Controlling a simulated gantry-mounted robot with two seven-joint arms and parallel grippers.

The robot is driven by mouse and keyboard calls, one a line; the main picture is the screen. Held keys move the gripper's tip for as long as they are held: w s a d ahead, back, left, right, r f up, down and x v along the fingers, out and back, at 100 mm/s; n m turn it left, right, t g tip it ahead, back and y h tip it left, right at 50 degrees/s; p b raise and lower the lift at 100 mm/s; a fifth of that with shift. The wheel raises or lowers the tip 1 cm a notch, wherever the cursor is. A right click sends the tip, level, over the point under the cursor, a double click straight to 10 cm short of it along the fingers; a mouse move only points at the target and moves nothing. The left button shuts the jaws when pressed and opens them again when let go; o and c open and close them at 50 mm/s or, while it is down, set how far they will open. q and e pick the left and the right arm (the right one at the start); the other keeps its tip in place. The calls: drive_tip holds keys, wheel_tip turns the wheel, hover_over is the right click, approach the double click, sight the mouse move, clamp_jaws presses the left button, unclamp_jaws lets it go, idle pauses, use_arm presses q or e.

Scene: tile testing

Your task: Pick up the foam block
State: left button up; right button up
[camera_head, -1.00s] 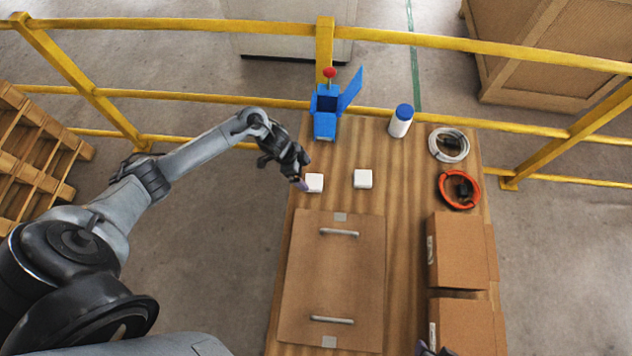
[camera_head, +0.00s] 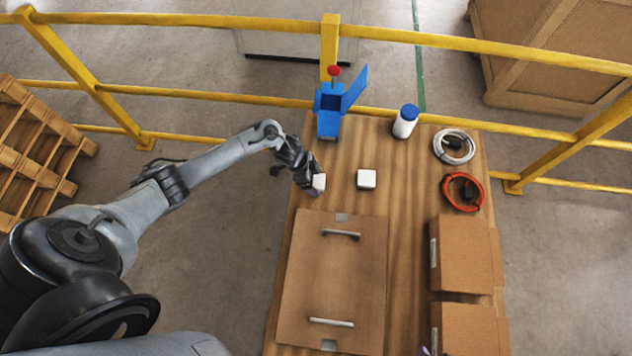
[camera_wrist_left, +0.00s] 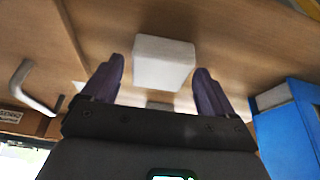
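Two small white blocks are on the wooden table in the head view. The left block (camera_head: 319,181) is at the fingers of my left gripper (camera_head: 316,184); the other block (camera_head: 366,179) stands apart to its right. In the left wrist view, a white block (camera_wrist_left: 163,63) shows between and slightly beyond the two purple fingers of my left gripper (camera_wrist_left: 158,85). The fingers are apart, with a narrow gap visible on the left side of the block. Only a small purple tip, probably of my right gripper (camera_head: 425,351), shows at the bottom edge of the head view.
A flat brown panel (camera_head: 338,275) with two handles lies in front. Coiled cables (camera_head: 463,190) and cartons (camera_head: 462,258) line the right side. A yellow railing (camera_head: 230,98) runs behind the table.

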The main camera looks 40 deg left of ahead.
use_arm(q)
drive_tip(key=c, duration=0.9)
drive_tip(key=shift+r, duration=0.1)
